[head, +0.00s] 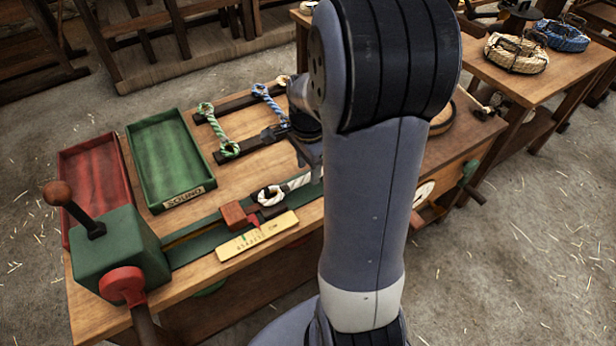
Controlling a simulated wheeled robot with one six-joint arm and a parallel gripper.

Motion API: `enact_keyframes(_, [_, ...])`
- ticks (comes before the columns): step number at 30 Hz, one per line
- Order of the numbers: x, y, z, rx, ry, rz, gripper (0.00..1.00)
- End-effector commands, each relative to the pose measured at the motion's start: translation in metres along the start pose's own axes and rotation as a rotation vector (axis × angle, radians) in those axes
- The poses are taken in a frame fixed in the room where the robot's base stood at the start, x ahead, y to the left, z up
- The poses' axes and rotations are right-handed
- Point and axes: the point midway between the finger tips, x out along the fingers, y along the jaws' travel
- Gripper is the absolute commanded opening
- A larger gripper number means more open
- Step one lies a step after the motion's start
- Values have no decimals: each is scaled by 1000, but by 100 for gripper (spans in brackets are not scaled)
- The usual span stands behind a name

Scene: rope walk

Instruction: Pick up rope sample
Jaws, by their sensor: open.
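A green-and-white rope sample (217,131) with an eye at each end lies across two dark rails (232,151) on the bench. A blue-and-white rope sample (266,99) lies across the same rails to its right; its lower end is close to my gripper and partly hidden. A white rope sample (296,184) with a dark-tipped eye lies along the green bed of the bench device, partly behind my arm. My gripper (281,143) is open above the right part of the rails, near the blue rope. My arm hides part of it, and no rope shows between its fingers.
A green tray (195,126) labelled SOUND and a red tray (122,158) stand empty at the bench's left. A green device (121,252) with a lever stands at the front left. Rope coils (516,53) sit on another table.

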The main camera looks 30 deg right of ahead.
Motion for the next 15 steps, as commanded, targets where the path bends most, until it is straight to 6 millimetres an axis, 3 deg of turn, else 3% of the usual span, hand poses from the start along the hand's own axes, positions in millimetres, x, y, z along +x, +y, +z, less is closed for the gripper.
enact_keyframes(4, [16, 0, 0, 0, 0, 1, 45])
enact_keyframes(11, [18, 0, 0, 0, 0, -1, 45])
enact_keyframes(15, [17, 0, 0, 0, 0, -1, 36])
